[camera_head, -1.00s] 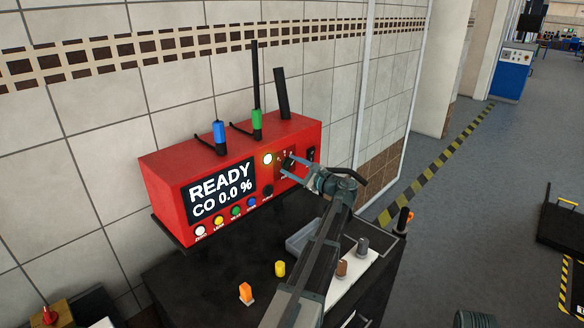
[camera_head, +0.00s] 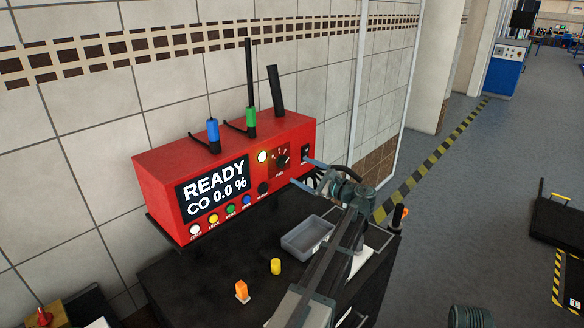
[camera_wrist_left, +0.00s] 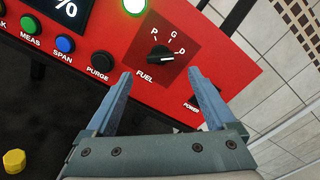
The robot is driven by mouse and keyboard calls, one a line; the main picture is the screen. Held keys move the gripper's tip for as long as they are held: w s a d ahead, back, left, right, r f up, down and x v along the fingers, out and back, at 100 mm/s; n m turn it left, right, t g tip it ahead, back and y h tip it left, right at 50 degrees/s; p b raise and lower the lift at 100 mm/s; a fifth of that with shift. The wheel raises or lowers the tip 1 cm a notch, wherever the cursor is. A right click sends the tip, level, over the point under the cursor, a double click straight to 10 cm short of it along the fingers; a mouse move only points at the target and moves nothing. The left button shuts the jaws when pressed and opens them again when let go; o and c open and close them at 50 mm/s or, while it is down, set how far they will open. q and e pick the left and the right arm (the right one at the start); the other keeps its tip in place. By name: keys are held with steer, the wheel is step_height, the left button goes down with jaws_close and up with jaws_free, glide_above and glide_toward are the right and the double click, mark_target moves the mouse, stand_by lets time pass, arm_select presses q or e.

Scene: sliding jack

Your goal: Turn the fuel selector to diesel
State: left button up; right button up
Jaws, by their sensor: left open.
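The red analyser (camera_head: 160,180) stands on a black cart top against the tiled wall. Its screen reads READY, CO 0.0 %. The black fuel selector knob (camera_head: 282,161) is on the right of its front panel; it also shows in the left wrist view (camera_wrist_left: 158,55), with P, G and D around it. The knob's white mark points right, close to the D side. My left gripper (camera_head: 301,171) is open and empty, backed off in front of the panel, apart from the knob. In the wrist view its fingers (camera_wrist_left: 160,74) stand below the knob. My right gripper is not in view.
The power switch (camera_head: 306,152) sits right of the knob, near my left fingers. A purge button (camera_head: 263,188) and several coloured buttons line the lower panel. A grey tray (camera_head: 307,236), a yellow piece (camera_head: 276,266) and an orange piece (camera_head: 242,290) are on the cart (camera_head: 205,275).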

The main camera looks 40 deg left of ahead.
arm_select(q)
steer(key=d, duration=0.6)
steer(key=shift+s, duration=0.25)
steer(key=shift+d, duration=0.1)
steer(key=s+d+f+n+h, duration=0.2)
steer(key=s+d+f+h, duration=0.3)
steer(key=d, duration=0.4)
steer(key=s+d+f+n+h, duration=0.25)
steer(key=s+d+f, duration=0.25)
steer(key=d+f, duration=0.35)
steer(key=s+d+f+n+h, duration=0.1)
steer(key=s+d+f+h, duration=0.45)
steer(key=d, duration=0.35)
steer(key=s+d+f+n+g+h, duration=0.2)
steer(key=s+d+f+h, duration=0.1)
steer(key=s+d, duration=0.6)
steer(key=d, duration=0.2)
steer(key=shift+d+h, duration=0.3)
steer(key=shift+h, duration=0.1)
